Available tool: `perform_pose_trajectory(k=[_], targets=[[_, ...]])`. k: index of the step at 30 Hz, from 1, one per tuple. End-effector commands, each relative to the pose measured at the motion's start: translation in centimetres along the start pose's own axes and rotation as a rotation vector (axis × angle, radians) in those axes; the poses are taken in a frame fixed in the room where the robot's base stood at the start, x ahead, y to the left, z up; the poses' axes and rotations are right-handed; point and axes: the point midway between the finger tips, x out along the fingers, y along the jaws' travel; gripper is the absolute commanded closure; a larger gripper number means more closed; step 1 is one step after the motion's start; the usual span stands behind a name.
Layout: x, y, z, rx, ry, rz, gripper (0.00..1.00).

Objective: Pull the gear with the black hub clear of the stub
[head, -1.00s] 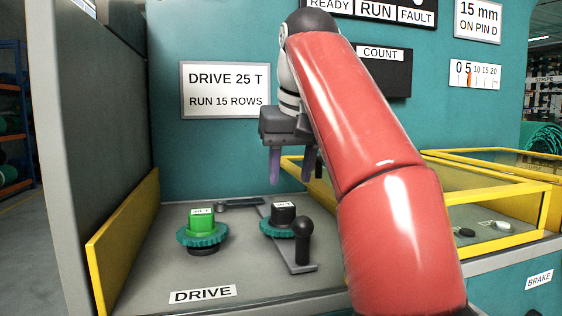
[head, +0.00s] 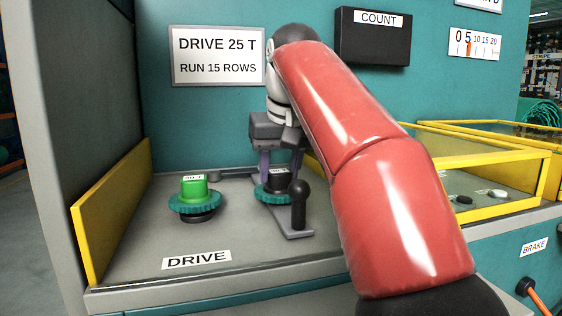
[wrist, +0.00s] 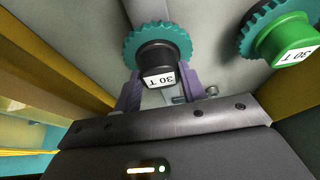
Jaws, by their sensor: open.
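The gear with the black hub (head: 278,181) has a teal toothed ring and sits on the drive deck, right of the gear with the green hub (head: 194,189). The stub under it is hidden. My gripper (head: 281,170) is low over the black hub, with its purple fingers down on either side of it. In the wrist view the black hub (wrist: 156,57) stands between the open fingers (wrist: 160,88), and its label appears to read 30 T. I cannot tell whether the fingers touch it. The green-hub gear (wrist: 284,40) is at the upper right there.
A black-knobbed lever (head: 298,203) on a grey plate stands close in front of the black-hub gear, at its right. A yellow guard (head: 112,212) edges the deck at left. A yellow-framed bin (head: 500,200) lies right of my arm.

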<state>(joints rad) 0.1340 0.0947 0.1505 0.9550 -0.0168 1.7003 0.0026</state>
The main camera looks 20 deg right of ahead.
Motion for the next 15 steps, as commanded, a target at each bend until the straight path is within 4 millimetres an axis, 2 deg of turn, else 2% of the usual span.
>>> perform_pose_trajectory(k=[6,15], targets=[[0.00,0.00,-0.01,0.000,0.000,0.000,0.59],[-0.02,0.01,-0.01,0.000,0.000,0.000,0.97]])
